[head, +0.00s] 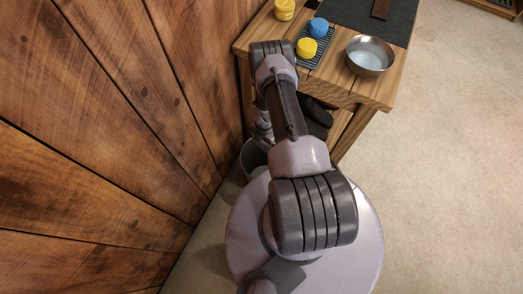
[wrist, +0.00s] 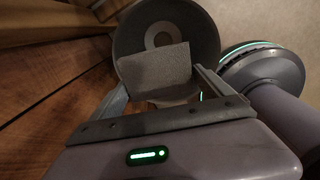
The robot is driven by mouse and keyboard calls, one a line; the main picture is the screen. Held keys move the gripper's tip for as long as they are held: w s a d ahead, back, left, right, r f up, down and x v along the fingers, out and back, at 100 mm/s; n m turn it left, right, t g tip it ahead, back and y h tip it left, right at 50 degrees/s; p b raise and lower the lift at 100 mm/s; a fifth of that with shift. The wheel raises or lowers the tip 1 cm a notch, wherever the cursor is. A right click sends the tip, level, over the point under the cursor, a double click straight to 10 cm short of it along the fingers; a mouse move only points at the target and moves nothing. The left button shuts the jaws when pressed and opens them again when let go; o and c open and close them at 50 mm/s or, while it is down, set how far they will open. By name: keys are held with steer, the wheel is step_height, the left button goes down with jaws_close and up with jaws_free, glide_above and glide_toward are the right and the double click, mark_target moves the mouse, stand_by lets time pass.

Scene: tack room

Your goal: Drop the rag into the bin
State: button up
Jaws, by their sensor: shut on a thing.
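A grey rag (wrist: 155,70) is held between the two fingers of my gripper (wrist: 160,80) in the wrist view. My gripper is shut on it. The round grey bin (wrist: 203,32) lies beyond the rag in the wrist view, its open mouth facing the camera. The rag overlaps the lower part of the bin's mouth and hides it. I cannot tell how high the rag is above the rim. In the head view the bin (head: 248,158) stands on the floor by the wooden wall, partly covered by my arm. The rag and my gripper are hidden there.
A wooden bench (head: 379,92) stands ahead with a steel bowl (head: 370,56), a blue tub (head: 319,27) and yellow tubs on it. Dark objects (head: 318,115) sit beneath it. The plank wall (head: 110,110) is close on the left. The floor at right is clear.

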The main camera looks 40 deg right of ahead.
steer(key=f+b, duration=0.1)
steer(key=f, duration=0.1)
steer(key=f+b, duration=0.2)
steer(key=f, duration=0.1)
steer(key=shift+s+f, duration=0.2)
steer(key=shift+f, duration=0.05)
steer(key=shift+r, duration=0.1)
steer(key=o, duration=1.1)
step_height(320, 180, up, 18)
steer(key=p, duration=0.6)
steer(key=shift+f, duration=0.25)
